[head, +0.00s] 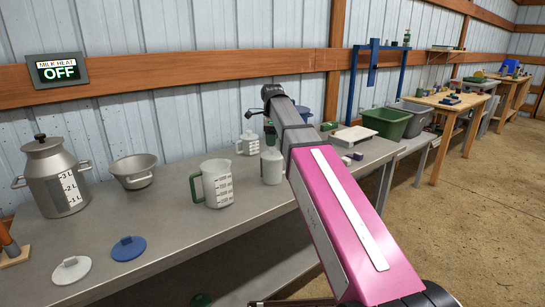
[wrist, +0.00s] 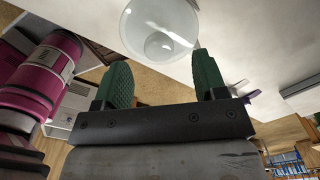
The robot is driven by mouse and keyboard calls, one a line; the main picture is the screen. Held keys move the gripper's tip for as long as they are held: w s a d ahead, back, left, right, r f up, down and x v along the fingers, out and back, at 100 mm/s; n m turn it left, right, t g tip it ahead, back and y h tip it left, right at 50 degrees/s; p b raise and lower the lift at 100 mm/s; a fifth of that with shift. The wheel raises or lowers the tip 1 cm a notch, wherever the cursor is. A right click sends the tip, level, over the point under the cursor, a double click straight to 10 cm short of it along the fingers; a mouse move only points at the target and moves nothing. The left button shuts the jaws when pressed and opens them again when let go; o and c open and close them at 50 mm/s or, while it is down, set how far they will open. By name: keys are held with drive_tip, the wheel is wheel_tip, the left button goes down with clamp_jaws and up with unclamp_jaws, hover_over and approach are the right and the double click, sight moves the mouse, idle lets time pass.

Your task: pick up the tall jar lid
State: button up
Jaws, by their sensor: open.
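My gripper (wrist: 161,75) is open in the wrist view, with its two green fingers apart and nothing between them. Beyond the fingertips is a pale, see-through round thing (wrist: 160,24) with a smaller circle in it; I cannot tell if it is the tall jar lid or a vessel seen from above. In the head view my arm hides most of the gripper. A pale grey jar (head: 272,168) stands close beside my arm there. A white lid (head: 71,269) and a blue lid (head: 129,248), both with raised grips, lie at the bench's left front. I cannot tell which lid is the tall jar's.
A lidded metal pot (head: 56,182), a metal bowl (head: 134,171) and a measuring jug (head: 213,184) with a green handle stand on the grey bench (head: 170,230). Another jug (head: 247,143) is behind. Green (head: 386,122) and grey bins are at right.

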sight(273, 148)
wheel_tip(273, 148, down, 5)
drive_tip(key=shift+s, duration=0.1)
drive_tip(key=c, duration=1)
drive_tip(key=shift+r, duration=0.1)
